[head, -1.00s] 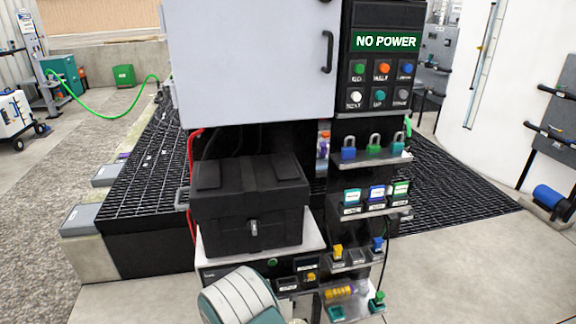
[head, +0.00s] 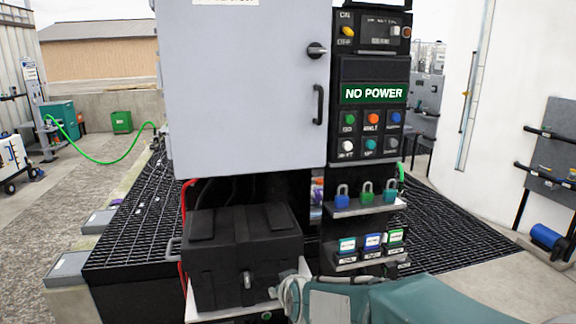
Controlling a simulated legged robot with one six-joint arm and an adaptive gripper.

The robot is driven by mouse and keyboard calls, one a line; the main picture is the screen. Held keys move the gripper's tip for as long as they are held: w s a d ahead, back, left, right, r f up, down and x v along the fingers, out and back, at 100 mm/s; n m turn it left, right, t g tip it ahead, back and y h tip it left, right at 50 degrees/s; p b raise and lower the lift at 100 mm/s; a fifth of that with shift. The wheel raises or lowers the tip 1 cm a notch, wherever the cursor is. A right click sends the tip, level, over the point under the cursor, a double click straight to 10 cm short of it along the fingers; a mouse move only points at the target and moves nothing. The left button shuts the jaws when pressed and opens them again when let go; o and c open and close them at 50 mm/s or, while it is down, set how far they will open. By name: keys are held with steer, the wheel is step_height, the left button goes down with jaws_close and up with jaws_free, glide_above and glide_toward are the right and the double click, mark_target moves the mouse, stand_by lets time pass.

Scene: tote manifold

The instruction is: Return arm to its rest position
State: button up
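My arm shows at the bottom right of the head view as teal and pale grey links, reaching in from the right edge in front of the lower shelves. Its visible end is at the right side of the black case (head: 243,243); I cannot tell whether they touch. My gripper cannot be made out in this view. The grey cabinet (head: 245,85) stands behind, its door shut, with a black handle. The panel beside it shows a green "NO POWER" sign (head: 373,93).
Three padlocks stand on an upper shelf (head: 362,208), with small labelled boxes on a shelf (head: 372,258) below. Black grating (head: 140,225) spreads on both sides. A green hose (head: 100,160) lies at the left. A blue cylinder (head: 550,238) lies at the right.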

steer(key=s+d+r+m+g+h, duration=0.1)
steer(key=s+d+r+m+g, duration=0.1)
steer(key=s+d, duration=0.6)
steer(key=s+d+r+m+g+h, duration=0.2)
steer(key=s+d, duration=0.6)
steer(key=s, duration=1)
steer(key=shift+d+r+m, duration=0.15)
steer(key=shift+r+m, duration=0.25)
steer(key=shift+r, duration=0.35)
